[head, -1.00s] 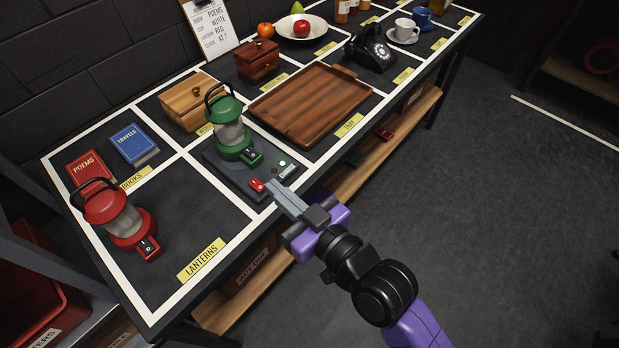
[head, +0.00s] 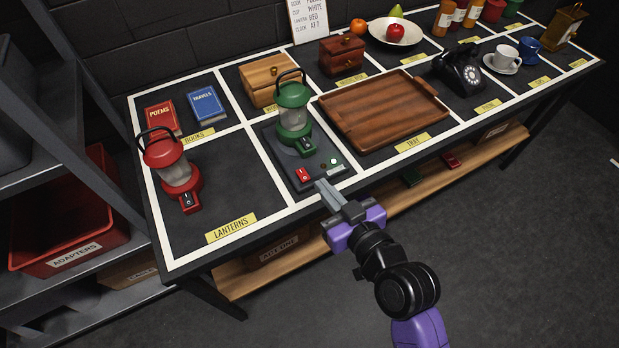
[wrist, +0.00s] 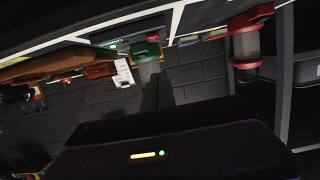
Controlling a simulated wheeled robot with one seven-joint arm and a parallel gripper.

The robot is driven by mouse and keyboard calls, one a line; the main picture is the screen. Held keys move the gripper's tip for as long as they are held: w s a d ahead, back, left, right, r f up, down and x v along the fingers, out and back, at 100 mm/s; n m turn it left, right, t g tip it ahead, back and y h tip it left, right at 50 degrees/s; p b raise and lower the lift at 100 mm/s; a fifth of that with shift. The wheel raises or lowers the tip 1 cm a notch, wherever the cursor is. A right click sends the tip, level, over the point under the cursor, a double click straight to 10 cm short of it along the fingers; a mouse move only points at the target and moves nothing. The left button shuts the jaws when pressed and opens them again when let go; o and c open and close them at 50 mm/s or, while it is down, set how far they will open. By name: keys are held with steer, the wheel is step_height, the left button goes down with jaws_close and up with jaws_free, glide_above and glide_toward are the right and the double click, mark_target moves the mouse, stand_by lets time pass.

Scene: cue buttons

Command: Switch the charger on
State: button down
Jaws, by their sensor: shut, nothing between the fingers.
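The charger (head: 284,168) is a dark base in the lanterns row of the table. The green lantern (head: 293,118) stands upright on it, and it also shows in the wrist view (wrist: 146,48). A red rocker switch (head: 303,174) sits at the charger's front left, with small round lights (head: 329,162) and a pale label to its right. My gripper (head: 322,184) is shut and empty, its tips at the charger's front edge, just right of and nearer than the red switch. I cannot tell whether the tips touch the charger. The switch's position is too small to tell.
A red lantern (head: 173,172) stands to the left, and a wooden tray (head: 385,108) lies to the right. Books, boxes, a phone (head: 459,70) and cups stand farther off. A shelf with a red bin (head: 62,225) is at the left. The floor in front is clear.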

glide_above(303, 175)
steer(key=s+d, duration=0.2)
steer(key=s, duration=0.1)
steer(key=shift+a+f+p, duration=0.1)
steer(key=shift+f+p, duration=0.3)
steer(key=shift+f, duration=0.35)
step_height(303, 175, down, 3)
steer(key=shift+r, duration=0.2)
steer(key=shift+f, duration=0.85)
steer(key=shift+b, duration=0.35)
steer(key=shift+f+b, duration=0.25)
steer(key=shift+b, duration=0.05)
steer(key=shift+r, duration=0.1)
